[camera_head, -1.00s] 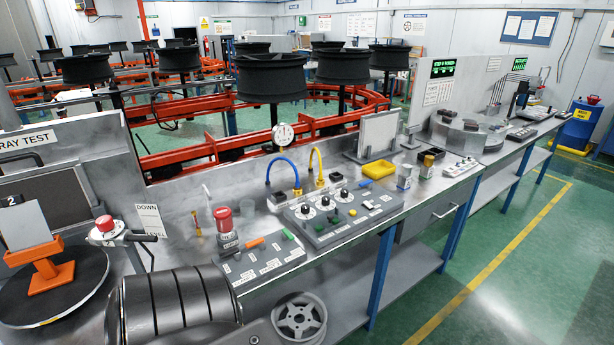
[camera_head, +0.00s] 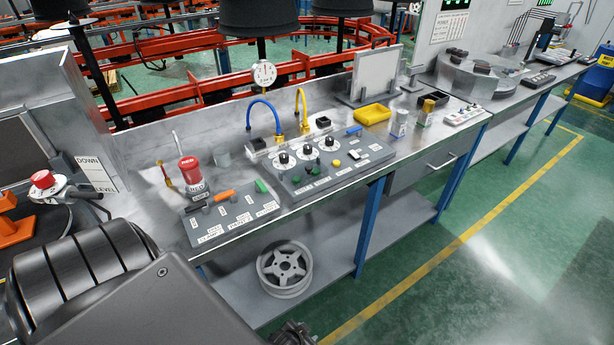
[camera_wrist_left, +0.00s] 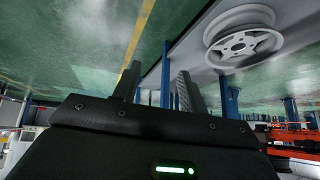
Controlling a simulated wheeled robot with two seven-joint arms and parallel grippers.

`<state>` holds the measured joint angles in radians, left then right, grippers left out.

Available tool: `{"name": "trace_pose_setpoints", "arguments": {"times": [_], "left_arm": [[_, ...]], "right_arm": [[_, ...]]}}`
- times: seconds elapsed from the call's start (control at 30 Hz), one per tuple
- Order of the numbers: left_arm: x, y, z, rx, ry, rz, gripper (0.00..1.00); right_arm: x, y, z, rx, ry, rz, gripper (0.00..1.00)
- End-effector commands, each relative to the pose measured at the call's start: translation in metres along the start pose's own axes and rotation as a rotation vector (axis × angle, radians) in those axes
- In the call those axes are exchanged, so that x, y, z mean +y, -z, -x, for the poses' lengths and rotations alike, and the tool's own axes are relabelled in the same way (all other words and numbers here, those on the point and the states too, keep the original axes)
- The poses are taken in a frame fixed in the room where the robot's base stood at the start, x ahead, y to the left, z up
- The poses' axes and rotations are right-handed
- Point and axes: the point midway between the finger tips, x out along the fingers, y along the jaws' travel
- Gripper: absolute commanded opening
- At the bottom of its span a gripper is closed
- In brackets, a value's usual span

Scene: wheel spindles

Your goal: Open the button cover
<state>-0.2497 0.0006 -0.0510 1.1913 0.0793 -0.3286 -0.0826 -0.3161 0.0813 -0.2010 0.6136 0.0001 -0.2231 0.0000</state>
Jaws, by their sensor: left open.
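My left arm comes in from the lower left. My left gripper (camera_head: 292,334) is partly cut off at the bottom edge, below and in front of the bench. In the left wrist view it (camera_wrist_left: 158,82) is open and empty, its fingers apart.
A red-capped can (camera_head: 190,175) stands behind the small panel. A wheel rim (camera_head: 285,268) lies on the lower shelf. Floor at right is clear.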

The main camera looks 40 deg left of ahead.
Motion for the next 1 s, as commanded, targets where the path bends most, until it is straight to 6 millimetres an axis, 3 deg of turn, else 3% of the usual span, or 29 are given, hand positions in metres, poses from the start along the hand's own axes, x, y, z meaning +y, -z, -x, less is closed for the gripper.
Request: {"name": "trace_pose_setpoints", "arguments": {"times": [0.03,0.1,0.2,0.3,0.4,0.5,0.6,0.77,1.0], "left_arm": [[-0.013,0.063,0.002,0.12,0.039,0.039,0.43],[-0.037,0.139,0.024,0.263,0.097,0.087,0.43],[-0.077,0.226,0.075,0.45,0.183,0.153,0.43],[-0.114,0.283,0.135,0.603,0.263,0.212,0.43],[-0.141,0.314,0.189,0.717,0.327,0.257,0.43],[-0.162,0.333,0.23,0.809,0.383,0.294,0.43],[-0.178,0.344,0.258,0.881,0.438,0.324,0.43],[-0.186,0.348,0.272,0.915,0.466,0.337,0.43],[-0.196,0.362,0.263,0.915,0.465,0.334,0.43]], "right_arm": [[0.002,0.004,-0.012,0.007,-0.003,0.001,0.54],[0.005,0.013,-0.02,0.02,-0.007,0.001,0.54],[0.009,0.024,-0.03,0.036,-0.012,0.002,0.54],[0.012,0.026,-0.037,0.039,-0.015,0.003,0.54],[0.013,0.023,-0.042,0.035,-0.016,0.003,0.54],[0.012,0.017,-0.045,0.029,-0.015,0.003,0.54],[0.01,0.012,-0.046,0.022,-0.013,0.002,0.54],[0.009,0.01,-0.046,0.019,-0.012,0.002,0.54],[0.003,0.013,-0.043,0.023,-0.004,-0.002,0.54]]}}
